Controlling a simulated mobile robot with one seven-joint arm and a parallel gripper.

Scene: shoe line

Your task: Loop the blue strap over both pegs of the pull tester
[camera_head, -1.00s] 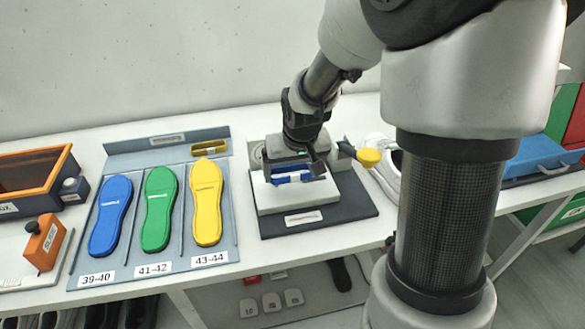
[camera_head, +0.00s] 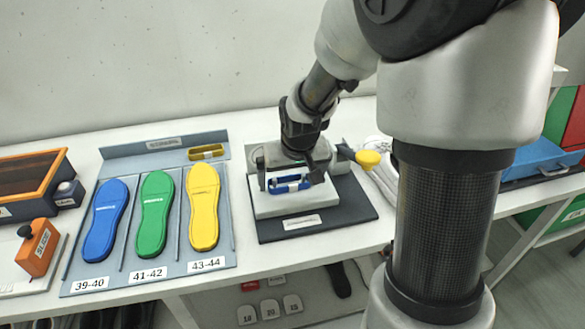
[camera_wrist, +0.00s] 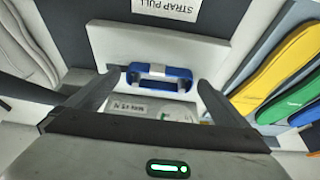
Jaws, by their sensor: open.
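The pull tester (camera_head: 260,205) is a light grey block on a dark base plate, with a yellow-ended lever (camera_head: 367,158) at its right. The blue strap (camera_head: 290,184) is a small closed loop with a white tag, low at the front of the tester. In the wrist view the strap (camera_wrist: 160,78) lies across the gap ahead of the fingertips, over the light grey block. My gripper (camera_head: 290,177) is open just above and around the strap.
Left of the tester, a grey rack (camera_head: 75,270) holds blue, green and yellow insoles, with a small yellow piece (camera_head: 206,152) behind. An orange block (camera_head: 37,247) stands farther left. White shoes (camera_head: 382,180) lie close on the right, partly behind my arm. A blue case (camera_head: 535,158) is beyond.

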